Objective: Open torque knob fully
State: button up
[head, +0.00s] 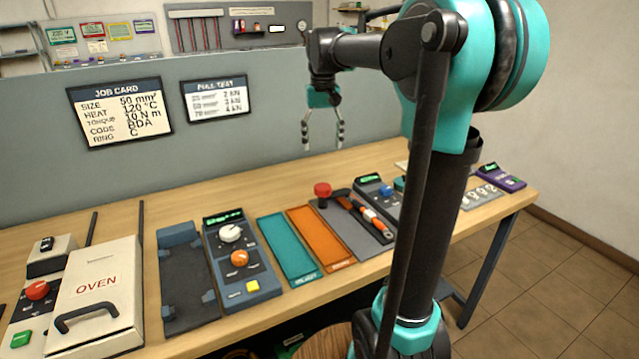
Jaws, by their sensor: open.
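No knob is readably labelled torque. A blue-grey control box (268,290) with a green display stands left of centre on the bench, carrying a white knob (230,233), an orange knob (239,258) and a yellow button (253,286). A second box (367,182) with a green display stands further right; a teal round part (399,184) beside it is partly hidden by my arm. My gripper (323,142) is open and empty, hanging fingers down above the back of the bench, apart from all the knobs.
A job card (120,112) lists a torque of 10 N m. On the bench (190,312) are an oven (97,285), a dark cradle (183,275), teal (287,248) and orange (318,238) trays, a red knob (322,189), a red-and-black tool (365,213) and a purple box (502,178).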

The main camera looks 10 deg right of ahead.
aim_at(323, 187)
notch_tip(323, 187, down, 14)
jog(key=shift+d+r, duration=0.1)
jog(key=shift+c, duration=0.3)
grip_shut()
dwell(0.4)
